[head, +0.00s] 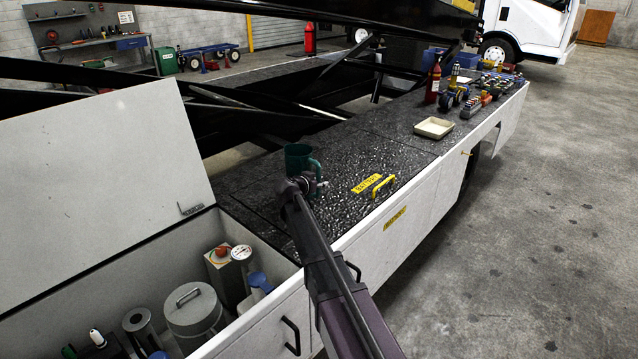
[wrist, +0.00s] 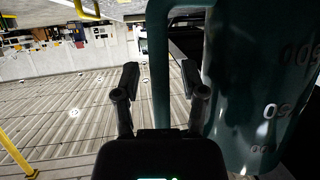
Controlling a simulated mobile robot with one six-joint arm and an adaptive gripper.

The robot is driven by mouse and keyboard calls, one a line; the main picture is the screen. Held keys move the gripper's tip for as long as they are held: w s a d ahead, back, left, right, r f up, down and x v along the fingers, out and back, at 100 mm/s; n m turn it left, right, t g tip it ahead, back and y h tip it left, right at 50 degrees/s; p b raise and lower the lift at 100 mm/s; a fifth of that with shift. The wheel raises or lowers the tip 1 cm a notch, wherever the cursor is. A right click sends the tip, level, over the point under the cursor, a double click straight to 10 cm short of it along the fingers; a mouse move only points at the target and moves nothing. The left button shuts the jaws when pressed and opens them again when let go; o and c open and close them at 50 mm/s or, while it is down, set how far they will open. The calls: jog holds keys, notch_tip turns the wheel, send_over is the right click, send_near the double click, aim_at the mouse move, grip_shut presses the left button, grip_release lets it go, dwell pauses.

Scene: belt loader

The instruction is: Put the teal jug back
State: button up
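The teal jug (head: 298,158) is upright over the black speckled deck (head: 345,150) in the head view, handle to the right. Whether its base touches the deck is hard to tell, as my arm partly covers it. My gripper (head: 314,186) is at the handle side. In the wrist view the jug (wrist: 245,90) fills the right, with pale number markings on its wall. Its handle (wrist: 161,70) runs between the fingers of my gripper (wrist: 160,80). The fingers are apart, with gaps on both sides of the handle.
An open compartment at lower left holds a grey lidded canister (head: 193,310) and other containers; its white lid (head: 100,180) stands raised. A yellow handle (head: 383,187) lies near the jug. A cream tray (head: 434,128), a red bottle (head: 432,84) and several small parts are farther along the deck.

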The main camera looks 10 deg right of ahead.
jog(key=shift+r, duration=0.1)
jog(key=shift+r, duration=0.1)
jog(key=p+v, duration=0.4)
jog(key=v, duration=0.8)
jog(key=shift+p, duration=0.4)
jog(key=s+d+f+n+g+y, duration=0.1)
jog(key=s+d+f+g, duration=0.1)
jog(key=s, duration=0.2)
jog(key=s+d+f+n+g+y, duration=0.1)
jog(key=s+d+f, duration=0.1)
jog(key=s+f, duration=0.1)
jog(key=s+d+f+g, duration=0.2)
jog(key=s, duration=0.4)
jog(key=shift+s+d+f+n+g+y, duration=0.1)
jog(key=shift+d+f+n+g+y, duration=0.2)
jog(key=shift+d+n+y, duration=0.1)
jog(key=s+f+n+g+y, duration=0.2)
jog(key=s+n+y, duration=0.1)
jog(key=s, duration=0.5)
jog(key=s+a+f+n+g+y, duration=0.1)
jog(key=s+f+n+g+y, duration=0.1)
jog(key=s, duration=0.6)
jog(key=shift+a+n+y, duration=0.35)
jog(key=shift+n+y, duration=0.15)
jog(key=shift+y, duration=0.2)
